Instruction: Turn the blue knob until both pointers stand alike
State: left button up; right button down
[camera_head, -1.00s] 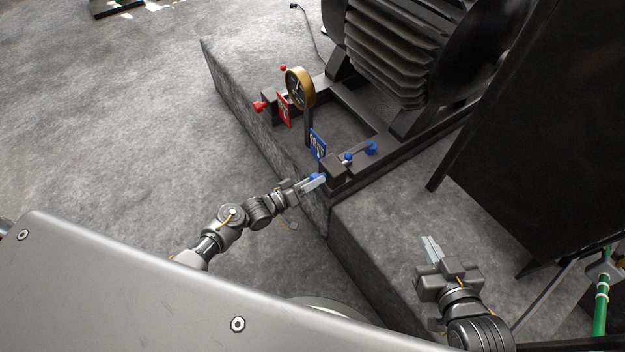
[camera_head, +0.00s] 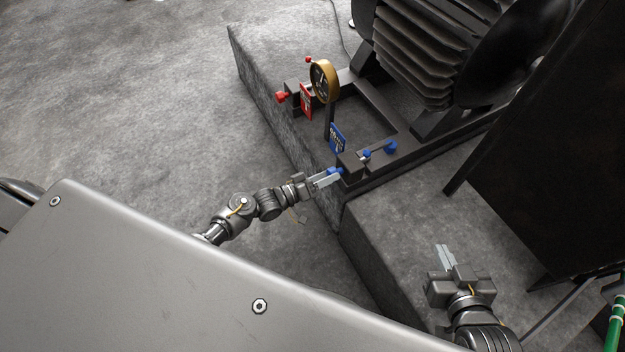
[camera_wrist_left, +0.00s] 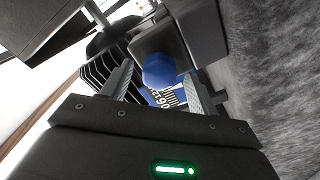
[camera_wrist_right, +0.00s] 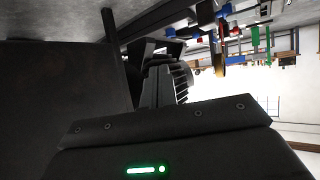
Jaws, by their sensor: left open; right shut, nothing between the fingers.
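The blue knob (camera_head: 336,171) sits at the near end of the dark machine frame, by its front left corner. My left gripper (camera_head: 328,179) is open at the knob. In the left wrist view the blue knob (camera_wrist_left: 158,70) shows between the two spread fingers (camera_wrist_left: 160,88), with a gap visible on each side. A brass-rimmed round dial (camera_head: 324,81) stands on the frame further back; its pointers are too small to read. My right gripper (camera_head: 446,258) is shut and empty, low on the right, well away from the knob.
A red plate (camera_head: 306,102) and red knob (camera_head: 281,97) are near the dial. A blue plate (camera_head: 338,138) and a blue-ended lever (camera_head: 378,150) are behind the blue knob. The large finned machine (camera_head: 425,50) and a dark panel (camera_head: 550,150) fill the right. The floor at left is clear.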

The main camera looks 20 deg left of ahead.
pick_arm(q)
jog(key=p+v, duration=0.1)
jog(key=v, duration=0.8)
jog(key=shift+s+a, duration=0.15)
jog(key=shift+s, duration=0.1)
pick_arm(e)
jog(key=s+d+f+m+g+h, duration=0.1)
jog(key=s+d+f+g+h, duration=0.1)
jog(key=s+d+f+g, duration=0.1)
jog(key=shift+s+d+f, duration=0.15)
jog(key=shift+d+f, duration=0.2)
jog(key=shift+f, duration=0.05)
